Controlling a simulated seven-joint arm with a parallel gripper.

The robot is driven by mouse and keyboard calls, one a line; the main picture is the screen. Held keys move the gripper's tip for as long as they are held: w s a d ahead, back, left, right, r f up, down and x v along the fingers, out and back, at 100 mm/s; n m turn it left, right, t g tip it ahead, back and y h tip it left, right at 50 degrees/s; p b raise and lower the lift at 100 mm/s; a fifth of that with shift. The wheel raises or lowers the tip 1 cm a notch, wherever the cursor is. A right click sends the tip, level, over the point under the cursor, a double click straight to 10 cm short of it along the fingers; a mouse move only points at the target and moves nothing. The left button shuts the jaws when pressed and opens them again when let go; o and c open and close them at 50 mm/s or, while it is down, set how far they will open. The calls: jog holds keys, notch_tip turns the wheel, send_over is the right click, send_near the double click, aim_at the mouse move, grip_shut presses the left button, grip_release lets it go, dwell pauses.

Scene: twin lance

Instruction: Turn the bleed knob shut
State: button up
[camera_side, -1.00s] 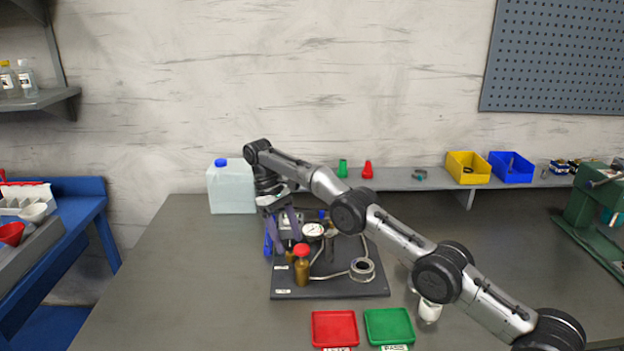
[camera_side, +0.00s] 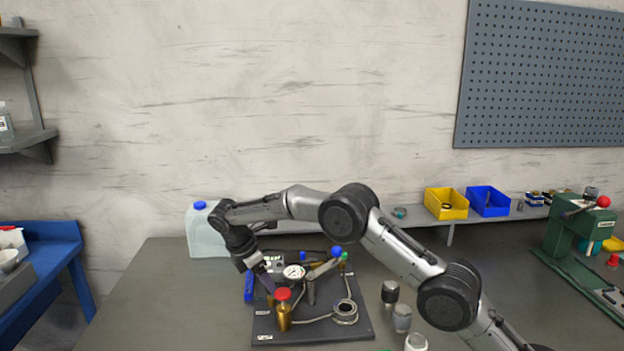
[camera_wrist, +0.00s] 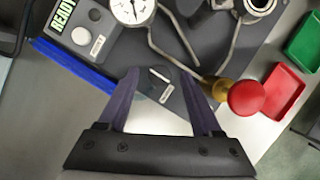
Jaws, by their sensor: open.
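The board (camera_side: 312,325) on the bench carries a brass fitting (camera_side: 284,316) topped by a round red knob (camera_side: 283,294). No readable label shows which part is the bleed knob. In the wrist view the red knob (camera_wrist: 246,97) sits just outside my right-hand finger, and its brass stem reaches toward that finger. My gripper (camera_wrist: 158,75) is open, with purple fingers apart and nothing held. Between the fingertips are a small dark slot and a label plate on the board. In the side view my gripper (camera_side: 268,288) slants down over the board's left side, behind and left of the red knob.
A white dial gauge (camera_side: 294,272), bent metal pipes and a round port (camera_side: 345,311) share the board. A blue-ended lever (camera_side: 336,252) rises behind. A blue bar (camera_wrist: 75,66) lines the board's edge. A red tray (camera_wrist: 284,92) and green tray (camera_wrist: 305,42) lie beyond the knob.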

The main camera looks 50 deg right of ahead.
jog(key=n+t, duration=0.1)
jog(key=n, duration=0.2)
jog(key=shift+s, duration=0.15)
jog(key=v, duration=1.4)
jog(key=s+d+r+m+t+y, duration=0.1)
jog(key=s+d+r, duration=0.5)
jog(key=s+r, duration=0.7)
jog(key=shift+s+r+m+t, duration=0.3)
jog(key=shift+r+m+t, duration=0.5)
jog(key=shift+r, duration=1.05)
